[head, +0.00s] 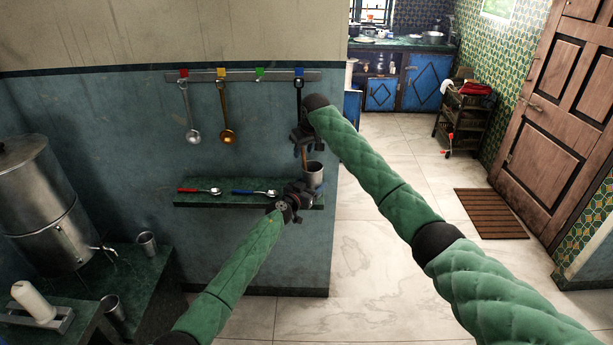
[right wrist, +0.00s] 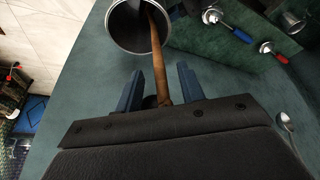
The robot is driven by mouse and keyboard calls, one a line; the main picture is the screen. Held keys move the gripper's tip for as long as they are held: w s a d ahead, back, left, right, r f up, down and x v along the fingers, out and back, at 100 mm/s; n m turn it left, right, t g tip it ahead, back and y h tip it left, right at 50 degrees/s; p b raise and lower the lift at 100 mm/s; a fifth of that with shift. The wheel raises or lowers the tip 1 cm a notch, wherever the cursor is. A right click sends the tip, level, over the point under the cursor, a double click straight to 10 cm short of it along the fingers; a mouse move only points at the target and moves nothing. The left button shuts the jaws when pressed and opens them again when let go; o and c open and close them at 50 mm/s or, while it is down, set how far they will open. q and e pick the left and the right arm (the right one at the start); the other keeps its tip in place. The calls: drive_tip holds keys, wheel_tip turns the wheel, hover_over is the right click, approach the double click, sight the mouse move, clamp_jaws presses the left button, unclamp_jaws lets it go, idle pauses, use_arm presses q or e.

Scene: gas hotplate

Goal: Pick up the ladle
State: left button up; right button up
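A silver ladle (head: 193,134) and a copper-coloured ladle (head: 227,134) hang from the wall rail. A black-handled utensil (head: 298,96) hangs at the blue tag; its lower end is hidden behind my right gripper. My right gripper (head: 303,148) is above a metal cup (head: 313,177) on the shelf. In the right wrist view, a wooden handle (right wrist: 157,60) rises from the cup and passes between the spread fingers of my right gripper (right wrist: 163,85), with gaps on both sides. What its lower end is, I cannot tell. My left gripper (head: 292,197) is by the shelf's right part; its fingers are unclear.
The green shelf (head: 230,201) holds a red-handled spoon (head: 200,190) and a blue-handled spoon (head: 252,192), close to my left gripper. The rail (head: 245,76) runs above. A large steel container (head: 40,205) stands at left. Open floor lies right of the wall's edge.

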drive_tip(key=shift+f, duration=0.1)
clamp_jaws()
idle(1.4)
